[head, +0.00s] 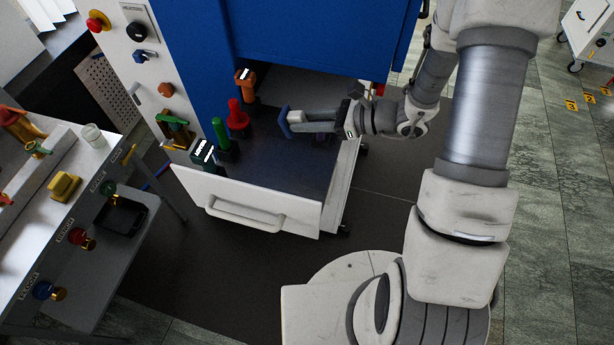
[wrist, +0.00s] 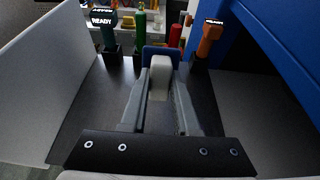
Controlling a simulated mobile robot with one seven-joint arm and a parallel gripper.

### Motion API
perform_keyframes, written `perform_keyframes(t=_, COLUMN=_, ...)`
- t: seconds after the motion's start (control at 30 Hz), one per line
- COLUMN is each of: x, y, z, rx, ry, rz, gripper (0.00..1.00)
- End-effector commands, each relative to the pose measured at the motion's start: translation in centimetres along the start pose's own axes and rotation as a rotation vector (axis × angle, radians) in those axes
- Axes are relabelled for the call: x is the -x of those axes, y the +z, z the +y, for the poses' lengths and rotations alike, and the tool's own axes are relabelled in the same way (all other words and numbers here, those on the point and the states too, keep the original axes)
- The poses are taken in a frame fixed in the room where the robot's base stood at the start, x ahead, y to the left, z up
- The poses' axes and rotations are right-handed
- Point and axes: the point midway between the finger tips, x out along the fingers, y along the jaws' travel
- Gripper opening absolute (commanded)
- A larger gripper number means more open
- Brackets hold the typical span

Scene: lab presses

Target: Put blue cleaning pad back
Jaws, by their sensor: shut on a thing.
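The blue cleaning pad (wrist: 148,53) is an upright blue plate with a pale grip block (wrist: 160,68) on its near side. My gripper (wrist: 160,88) is shut on the grip block. In the head view the pad (head: 284,123) shows at the left end of my gripper (head: 303,121), above the dark floor of the open drawer (head: 275,165). Some space seems to lie under the pad; whether it touches the drawer floor is hard to tell. My fingers partly hide the grip block.
Along the drawer's left side stand a dark green tool marked READY (head: 203,153), a green bottle-shaped item (head: 219,132), a red one (head: 237,117) and an orange tool (head: 245,84). The blue press body (head: 300,40) overhangs the drawer's back. The drawer's middle is clear.

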Motion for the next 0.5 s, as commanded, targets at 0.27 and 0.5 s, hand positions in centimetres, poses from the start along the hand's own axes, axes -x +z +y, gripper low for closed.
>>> perform_keyframes(t=0.27, x=-1.1, y=-1.2, z=4.6, rx=0.242, ry=0.411, rz=0.319, gripper=0.00)
perform_keyframes(t=0.5, x=0.7, y=-3.4, z=5.7, rx=0.587, ry=0.702, rz=0.625, gripper=0.00)
